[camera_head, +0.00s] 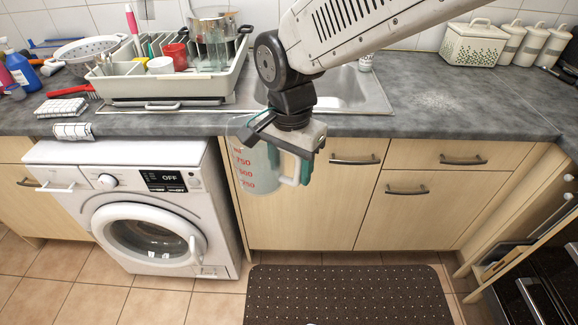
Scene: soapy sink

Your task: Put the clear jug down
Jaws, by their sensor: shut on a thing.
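The clear jug (252,170) is see-through with red measuring marks and a pale handle on its right side. It hangs in the air in front of the counter's front edge, over the cupboard doors. My gripper (284,143) points down and is shut on the jug near its top. The gripper hides part of the jug's rim. The jug looks roughly upright.
The grey counter (430,105) is clear to the right of the sink (345,92). A loaded dish rack (205,82) stands left of the sink. Canisters (530,45) and a bread bin (483,44) stand at the back right. A washing machine (140,205) is below.

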